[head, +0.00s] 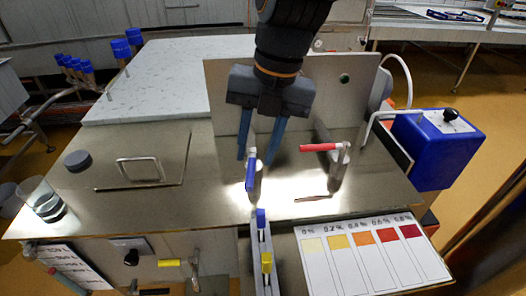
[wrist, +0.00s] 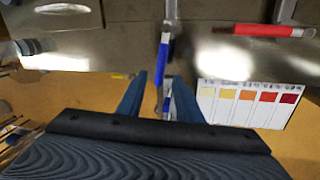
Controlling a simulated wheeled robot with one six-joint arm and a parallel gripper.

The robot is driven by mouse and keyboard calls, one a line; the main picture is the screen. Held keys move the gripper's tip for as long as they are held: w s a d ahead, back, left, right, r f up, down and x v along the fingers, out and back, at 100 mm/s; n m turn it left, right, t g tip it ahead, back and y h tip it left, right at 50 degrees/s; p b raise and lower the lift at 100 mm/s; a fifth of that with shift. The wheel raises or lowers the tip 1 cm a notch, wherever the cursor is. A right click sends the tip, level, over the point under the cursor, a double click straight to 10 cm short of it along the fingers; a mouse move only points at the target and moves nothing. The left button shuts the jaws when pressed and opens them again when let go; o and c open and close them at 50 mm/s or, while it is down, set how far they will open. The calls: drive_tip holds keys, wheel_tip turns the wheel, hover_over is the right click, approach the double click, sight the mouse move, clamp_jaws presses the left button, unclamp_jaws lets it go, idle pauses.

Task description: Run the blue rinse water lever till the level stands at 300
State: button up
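The blue lever (head: 251,172) sits on a metal post on the steel counter and points toward the front. My gripper (head: 256,160) hangs down over it, with two blue fingers apart. In the wrist view, the lever (wrist: 163,55) runs down so that its near end shows between the fingertips (wrist: 160,77). The fingers look open, with gaps to the lever; I cannot tell whether either touches it. A clear beaker (head: 42,200) with some water stands at the counter's left end. I can read no level mark of 300 on it.
A red lever (head: 320,148) stands to the right, also in the wrist view (wrist: 268,31). A rail with blue and yellow pieces (head: 264,250) and a colour chart (head: 368,262) are in front. A blue box (head: 440,150) stands right. A steel panel rises behind.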

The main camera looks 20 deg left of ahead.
drive_tip(key=shift+d+r, duration=0.15)
drive_tip(key=shift+r, duration=0.55)
drive_tip(key=shift+d+r, duration=0.1)
drive_tip(key=shift+r, duration=0.55)
drive_tip(key=shift+w, duration=0.1)
